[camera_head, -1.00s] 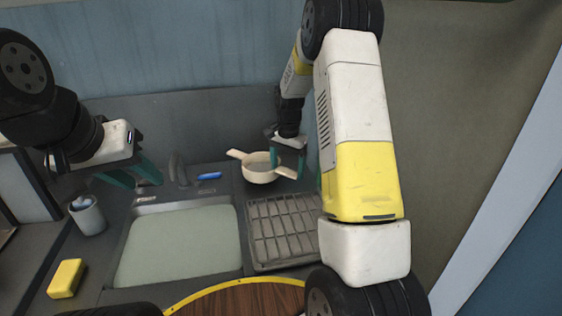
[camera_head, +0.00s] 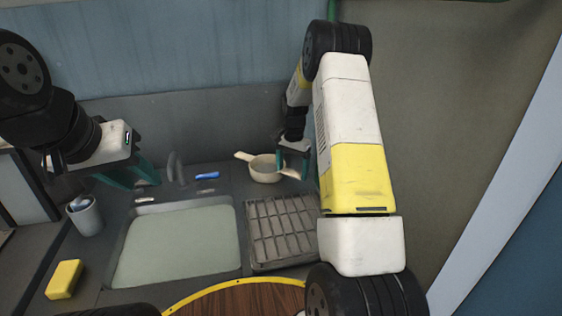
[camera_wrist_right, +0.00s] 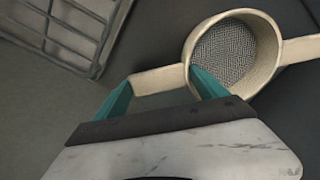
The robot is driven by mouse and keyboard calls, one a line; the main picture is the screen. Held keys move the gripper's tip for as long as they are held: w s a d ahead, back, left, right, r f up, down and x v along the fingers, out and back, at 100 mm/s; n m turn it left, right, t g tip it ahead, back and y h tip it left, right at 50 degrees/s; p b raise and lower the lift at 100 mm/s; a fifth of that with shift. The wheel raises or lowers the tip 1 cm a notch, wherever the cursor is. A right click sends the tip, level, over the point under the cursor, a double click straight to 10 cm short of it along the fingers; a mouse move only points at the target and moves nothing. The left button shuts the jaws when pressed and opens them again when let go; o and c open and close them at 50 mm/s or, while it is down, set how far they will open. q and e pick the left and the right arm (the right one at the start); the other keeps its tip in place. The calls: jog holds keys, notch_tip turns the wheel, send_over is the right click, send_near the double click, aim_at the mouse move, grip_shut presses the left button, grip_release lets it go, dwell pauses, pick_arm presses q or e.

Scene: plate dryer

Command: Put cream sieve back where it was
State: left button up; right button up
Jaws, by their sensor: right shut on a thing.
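The cream sieve (camera_head: 264,170), a round bowl with a mesh bottom and two handles, is behind the drying rack, right of the tap, in the head view. In the right wrist view the sieve (camera_wrist_right: 272,58) is at the upper right. My right gripper (camera_head: 292,164) is shut on the sieve at its right-hand handle; its teal fingers (camera_wrist_right: 160,85) sit at the handle and the bowl's edge. I cannot tell whether the sieve touches the counter. My left gripper (camera_head: 138,176) is open and empty above the counter behind the sink, left of the tap.
The metal drying rack (camera_head: 283,231) is empty, right of the sink (camera_head: 180,245). A tap (camera_head: 176,169) and a blue object (camera_head: 207,176) are behind the sink. A grey cup (camera_head: 87,216) and a yellow sponge (camera_head: 64,279) are at left. A wall stands close behind the sieve.

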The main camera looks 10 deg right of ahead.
jog(key=o, duration=1.6)
jog(key=shift+r, duration=0.1)
jog(key=s+a+r+n+t, duration=0.1)
jog(key=s+r, duration=0.1)
jog(key=r, duration=0.7)
jog(key=s+r, duration=0.3)
jog(key=r, duration=0.7)
jog(key=s+a+r+n+t+y, duration=0.1)
jog(key=s+a+r+n+t, duration=0.15)
jog(key=s+r, duration=0.6)
jog(key=s+a+n+t, duration=0.1)
jog(key=s+a+n, duration=0.1)
jog(key=s, duration=0.8)
jog(key=s+a+n+t+y, duration=0.1)
jog(key=s+a+n, duration=0.2)
jog(key=s, duration=0.8)
jog(key=shift+f+n, duration=0.3)
jog(key=shift+n, duration=0.25)
jog(key=shift+t, duration=0.25)
